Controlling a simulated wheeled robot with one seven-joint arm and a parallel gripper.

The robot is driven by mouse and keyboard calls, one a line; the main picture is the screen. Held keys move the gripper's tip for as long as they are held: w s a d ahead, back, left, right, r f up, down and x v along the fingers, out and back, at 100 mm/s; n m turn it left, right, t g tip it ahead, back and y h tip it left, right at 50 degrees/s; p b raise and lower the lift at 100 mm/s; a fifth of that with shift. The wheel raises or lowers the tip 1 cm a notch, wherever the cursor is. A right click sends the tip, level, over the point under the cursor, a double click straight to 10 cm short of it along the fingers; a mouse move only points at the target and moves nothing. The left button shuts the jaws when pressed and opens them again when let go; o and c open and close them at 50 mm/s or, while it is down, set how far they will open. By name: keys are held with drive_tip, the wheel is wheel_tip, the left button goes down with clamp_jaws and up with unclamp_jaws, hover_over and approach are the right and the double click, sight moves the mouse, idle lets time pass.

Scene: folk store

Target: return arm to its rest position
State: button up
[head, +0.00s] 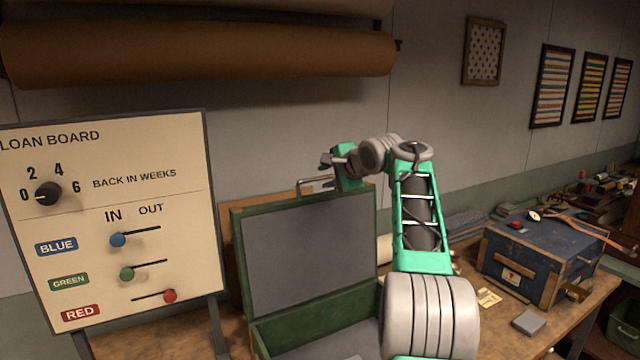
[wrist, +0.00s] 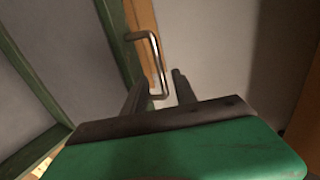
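My arm reaches up over a green case, bent at the elbow. My gripper (head: 326,161) is near the top edge of the open case lid (head: 310,250), just above a bent metal handle (head: 316,183). In the wrist view, the two dark fingers of my gripper (wrist: 157,90) stand apart, so it is open. The handle (wrist: 153,50) shows beyond the fingers, and its lower end appears between them. I cannot tell whether a finger touches it. Nothing is held.
A blue chest (head: 540,265) sits on the bench at the right, with a small grey block (head: 528,322) in front. Brown rolls (head: 200,52) hang on the wall above.

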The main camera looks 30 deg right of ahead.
drive_tip(key=v, duration=0.2)
drive_tip(key=shift+s+r, duration=0.1)
drive_tip(key=shift+s, duration=0.15)
drive_tip(key=shift+a, duration=0.1)
drive_tip(key=s+a+f+n+g, duration=0.2)
drive_tip(key=s+a+f+n, duration=0.4)
drive_tip(key=a, duration=0.4)
drive_tip(key=s+a+f+n+g, duration=0.25)
drive_tip(key=s+a+f, duration=0.4)
drive_tip(key=a, duration=0.35)
drive_tip(key=s+a+f+n+g, duration=0.2)
drive_tip(key=s+a+f+n, duration=0.1)
drive_tip(key=s+f, duration=0.5)
drive_tip(key=s+a+f+n+g, duration=0.2)
drive_tip(key=s+f+n, duration=0.4)
drive_tip(key=s, duration=0.9)
wheel_tip(320, 180, down, 3)
drive_tip(key=shift+a+r, duration=0.1)
drive_tip(key=shift+a, duration=0.7)
drive_tip(key=shift+w+n, duration=0.1)
drive_tip(key=shift+n, duration=0.15)
